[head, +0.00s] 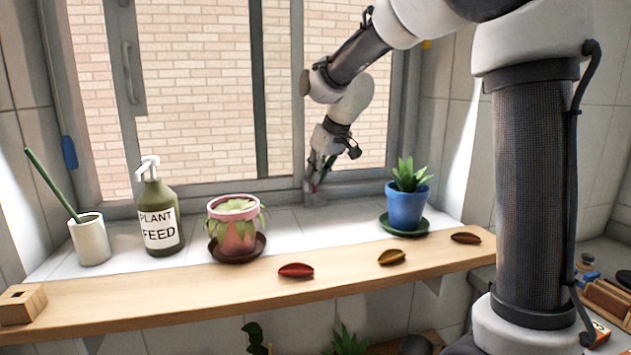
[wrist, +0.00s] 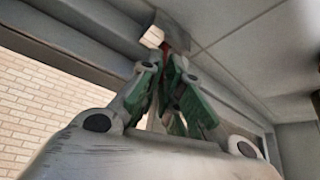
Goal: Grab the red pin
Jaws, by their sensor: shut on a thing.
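My gripper (head: 313,183) is low at the window frame, behind the sill and between the pink pot and the blue pot. In the wrist view its green-padded fingers (wrist: 168,62) come together at the tips. They are shut on the red pin (wrist: 166,47), a small dark red piece showing at the fingertips. A small pale block (wrist: 152,37) is right beside the pin; I cannot tell whether they are joined. Most of the pin is hidden by the fingers, and it is too small to make out clearly in the head view.
A pink pot (head: 236,235) on a brown saucer and a blue pot (head: 405,210) on a green saucer flank my gripper. A plant feed bottle (head: 160,215) and white cup (head: 90,240) stand left. Red (head: 296,270), yellow (head: 391,257) and brown (head: 466,238) pods lie on the wooden shelf.

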